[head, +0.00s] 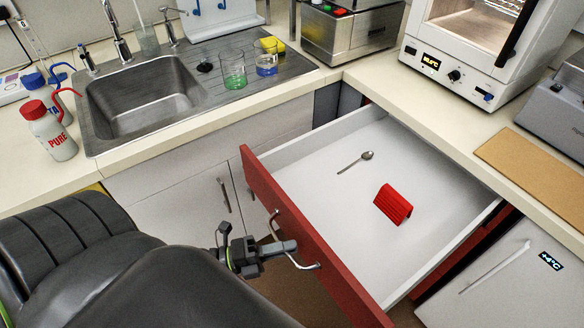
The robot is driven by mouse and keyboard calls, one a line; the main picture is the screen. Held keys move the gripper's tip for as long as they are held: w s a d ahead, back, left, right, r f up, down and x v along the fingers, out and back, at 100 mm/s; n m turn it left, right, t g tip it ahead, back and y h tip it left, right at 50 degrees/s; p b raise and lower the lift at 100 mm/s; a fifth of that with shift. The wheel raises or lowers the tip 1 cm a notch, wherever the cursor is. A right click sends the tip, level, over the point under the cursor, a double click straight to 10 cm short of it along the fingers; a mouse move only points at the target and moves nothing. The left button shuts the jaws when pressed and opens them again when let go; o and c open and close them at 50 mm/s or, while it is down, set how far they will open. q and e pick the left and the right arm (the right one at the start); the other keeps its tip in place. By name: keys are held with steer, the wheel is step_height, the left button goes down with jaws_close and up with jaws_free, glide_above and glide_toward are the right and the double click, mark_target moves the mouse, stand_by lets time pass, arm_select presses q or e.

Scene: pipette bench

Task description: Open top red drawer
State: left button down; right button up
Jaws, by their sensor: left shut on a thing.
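The top red drawer (330,270) stands pulled well out from under the counter, with its white inside showing. Its metal bar handle (310,267) is on the red front. My left gripper (284,247) is at the handle, shut on the bar, in front of the drawer face. Inside the drawer lie a spoon (356,162) and a small red ridged object (393,204). My right gripper is not in view.
A sink (145,100) and a red-capped bottle (50,132) are on the left counter. Beakers (233,72) stand beside the sink. An oven (465,45) is on the right counter. A fridge door (490,275) is right of the drawer. A closed white cabinet (180,185) is left of it.

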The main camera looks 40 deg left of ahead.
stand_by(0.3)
arm_select(q)
steer(key=c, duration=1.5)
jaws_free()
steer(key=b+v, duration=0.3)
steer(key=v, duration=1.4)
steer(key=shift+a, duration=0.25)
steer(key=shift+s, duration=0.1)
